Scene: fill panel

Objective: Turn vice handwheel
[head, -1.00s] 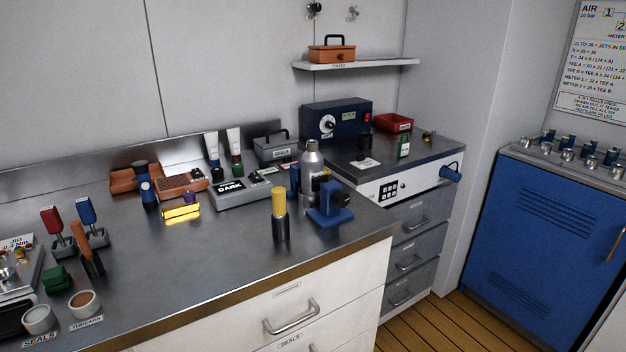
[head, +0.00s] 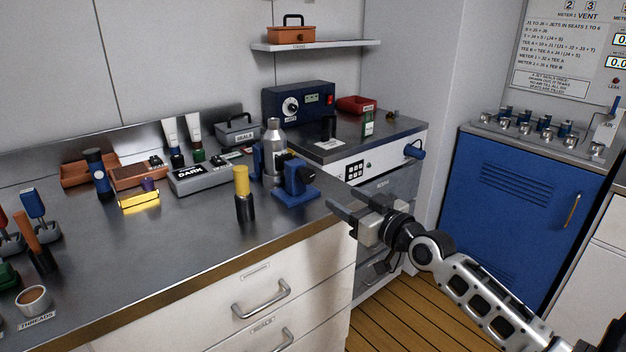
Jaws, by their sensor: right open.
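A small blue vice (head: 296,190) stands on the steel bench top near its right front corner. A dark round part on its upper right side looks like the handwheel (head: 304,174); its details are too small to make out. My right gripper (head: 341,211) is open and empty, just off the bench's right end, to the right of and a little lower than the vice in the picture. It is apart from the vice. My left gripper is not in view.
A black and yellow cylinder (head: 244,205) stands left of the vice, and a silver bottle (head: 273,150) stands behind it. The bench edge (head: 215,268) runs below. A side counter (head: 385,131) and blue cabinet (head: 510,190) lie to the right.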

